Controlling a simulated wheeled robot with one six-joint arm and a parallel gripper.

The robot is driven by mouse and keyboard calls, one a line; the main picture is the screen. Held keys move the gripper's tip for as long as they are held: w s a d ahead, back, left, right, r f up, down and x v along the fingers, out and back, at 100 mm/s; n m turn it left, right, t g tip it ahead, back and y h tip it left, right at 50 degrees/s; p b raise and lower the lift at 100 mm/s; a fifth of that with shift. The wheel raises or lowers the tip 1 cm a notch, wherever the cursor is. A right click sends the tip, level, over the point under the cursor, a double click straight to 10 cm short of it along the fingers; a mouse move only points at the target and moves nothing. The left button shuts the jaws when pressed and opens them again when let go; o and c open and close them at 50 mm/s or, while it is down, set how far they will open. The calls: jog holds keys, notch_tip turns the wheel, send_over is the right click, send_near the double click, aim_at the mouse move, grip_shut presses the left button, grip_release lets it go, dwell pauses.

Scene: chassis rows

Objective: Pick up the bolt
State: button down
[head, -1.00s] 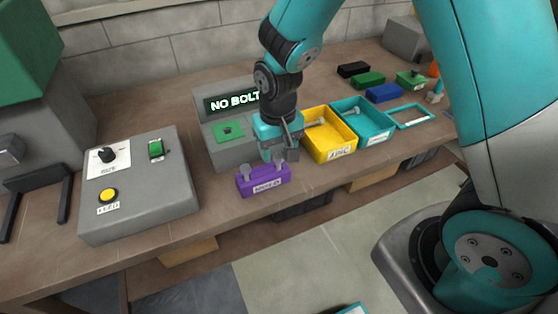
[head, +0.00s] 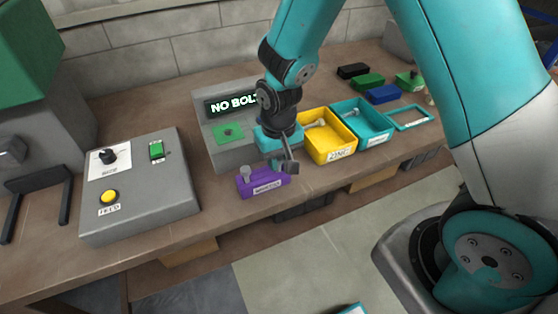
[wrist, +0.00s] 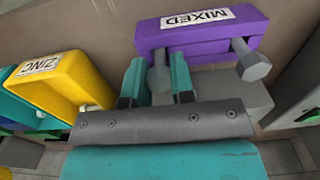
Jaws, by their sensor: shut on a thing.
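A purple block labelled MIXED (head: 262,190) stands near the bench's front edge; it also shows in the wrist view (wrist: 200,38). A grey bolt (head: 246,174) stands at its left end in the head view, and this bolt (wrist: 252,66) is at the right in the wrist view. My gripper (head: 284,164) is at the block's right end. In the wrist view my gripper (wrist: 157,82) has its teal fingers on either side of a second grey bolt (wrist: 158,74), shut on it. I cannot tell whether this bolt is still seated in the block.
A grey tester with a lit NO BOLT display (head: 232,103) stands behind the block. A yellow ZINC bin (head: 330,150) and a teal bin (head: 372,132) are to the right, each with a bolt. A grey control box (head: 140,205) stands left, with bare bench between.

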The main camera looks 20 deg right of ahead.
aim_at(279, 158)
notch_tip(279, 158, up, 20)
jog(key=shift+b, duration=0.4)
jog(key=shift+p, duration=0.5)
dwell(0.3)
